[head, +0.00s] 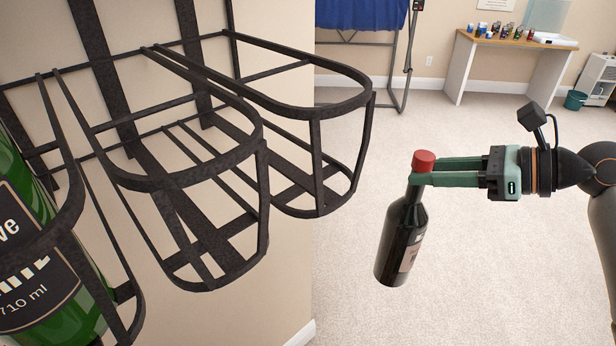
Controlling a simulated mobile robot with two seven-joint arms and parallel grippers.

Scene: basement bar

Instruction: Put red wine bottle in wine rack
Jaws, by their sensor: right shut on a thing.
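The red wine bottle (402,238) is dark with a red cap and a label on its right side. My right gripper (425,172) is shut on its neck, just below the cap. The bottle hangs in the air, slightly tilted, its base toward the lower left. The black metal wine rack (195,180) is fixed to the wall at the left. It has several basket-like holders; the two to the right are empty. The bottle is to the right of the rack and apart from it. My left gripper is not in view.
A green bottle (45,290) sits in the rack's leftmost holder. A wall corner edge runs down just right of the rack. A desk (520,42) with several small items, a teal bin (575,100) and a blue cloth (360,13) are far behind. The carpet between is clear.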

